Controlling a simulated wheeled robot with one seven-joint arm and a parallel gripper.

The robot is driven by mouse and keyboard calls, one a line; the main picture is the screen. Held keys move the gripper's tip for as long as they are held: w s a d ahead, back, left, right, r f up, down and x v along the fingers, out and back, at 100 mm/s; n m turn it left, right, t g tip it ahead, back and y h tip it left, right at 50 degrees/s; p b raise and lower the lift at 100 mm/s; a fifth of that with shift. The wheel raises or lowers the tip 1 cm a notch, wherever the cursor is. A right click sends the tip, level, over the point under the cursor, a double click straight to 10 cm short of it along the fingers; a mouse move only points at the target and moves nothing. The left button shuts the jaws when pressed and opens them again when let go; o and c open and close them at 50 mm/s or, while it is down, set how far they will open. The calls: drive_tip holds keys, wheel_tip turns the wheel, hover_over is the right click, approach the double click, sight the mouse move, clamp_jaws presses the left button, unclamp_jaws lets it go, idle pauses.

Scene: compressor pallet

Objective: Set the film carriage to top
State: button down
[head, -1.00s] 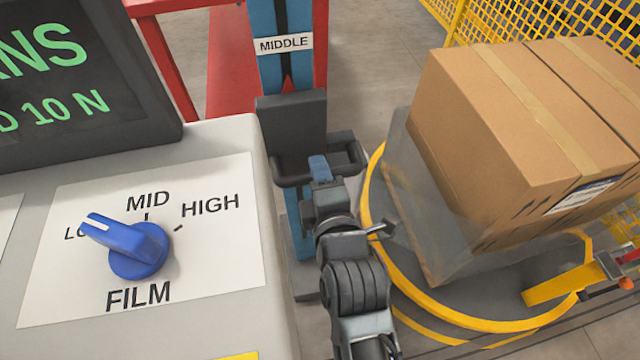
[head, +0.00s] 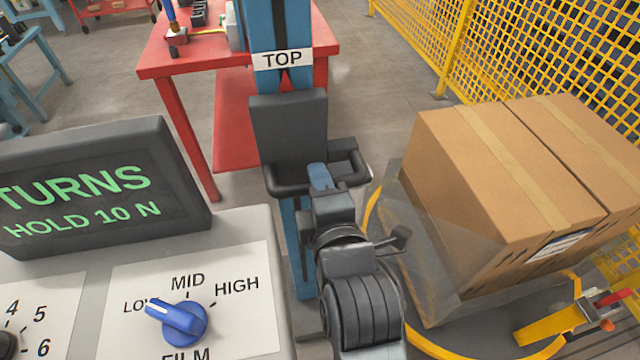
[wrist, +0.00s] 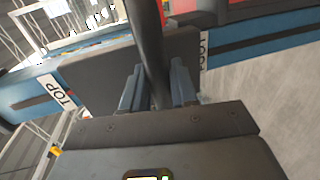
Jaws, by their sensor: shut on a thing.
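The film carriage (head: 288,130) is a dark block with a looped bar handle on the blue mast (head: 282,20). Its upper edge sits a little below the TOP label (head: 283,59). My gripper (head: 318,176) is shut on the carriage's handle. In the wrist view the blue fingers (wrist: 160,88) stand either side of the dark handle bar (wrist: 150,40).
The control panel (head: 240,235) with a blue FILM knob (head: 178,322) pointing to LOW stands at left. Wrapped cartons (head: 500,190) sit on the yellow-rimmed turntable at right. A red table (head: 165,60) stands behind the mast; yellow mesh fence (head: 540,60) runs at right.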

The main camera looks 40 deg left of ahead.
drive_tip(key=c, duration=1)
unclamp_jaws()
drive_tip(key=v, duration=0.8)
drive_tip(key=shift+b, duration=0.45)
